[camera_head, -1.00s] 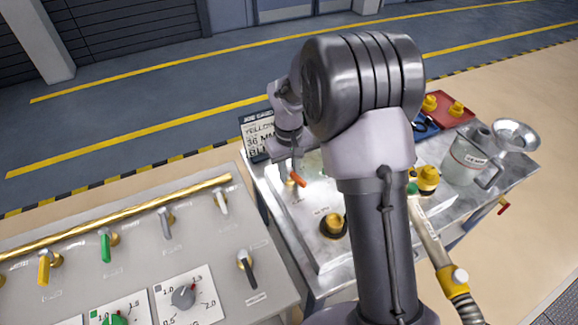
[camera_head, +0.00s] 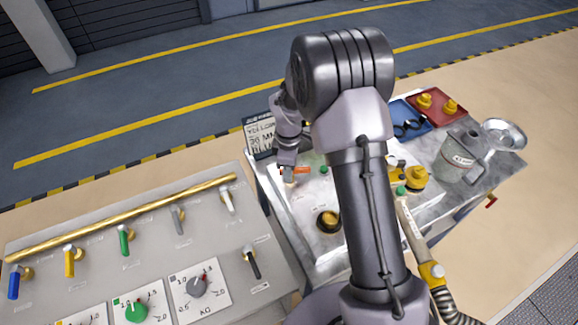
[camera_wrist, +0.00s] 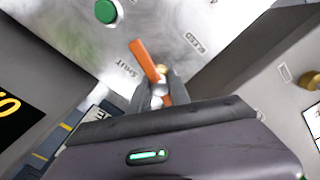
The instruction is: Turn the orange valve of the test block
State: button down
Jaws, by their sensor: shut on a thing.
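The orange valve handle (camera_head: 302,170) is a short bar on the steel-topped test block (camera_head: 330,262). In the head view it lies nearly level across the picture. My gripper (camera_head: 287,173) is down at its left part. In the wrist view the orange handle (camera_wrist: 145,60) runs slantwise from between "SHUT" and "BLEED" labels down to my gripper (camera_wrist: 160,98). My gripper is shut on the handle, with brass fitting showing beside it. The fingertips partly hide the handle's near end.
A green knob (camera_wrist: 106,11) sits near the handle. A black-and-brass port (camera_head: 328,220), a grey jug (camera_head: 458,155), a funnel (camera_head: 505,135) and a red tray (camera_head: 437,117) share the bench. A panel with several levers (camera_head: 124,240) stands at left. My arm hides the middle.

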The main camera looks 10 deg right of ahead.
jog(key=shift+n+p, duration=0.85)
jog(key=shift+n, duration=0.95)
jog(key=c, duration=1.2)
grip_release()
notch_tip(320, 180, up, 17)
jog(key=p, duration=0.4)
jog(key=shift+r, duration=0.2)
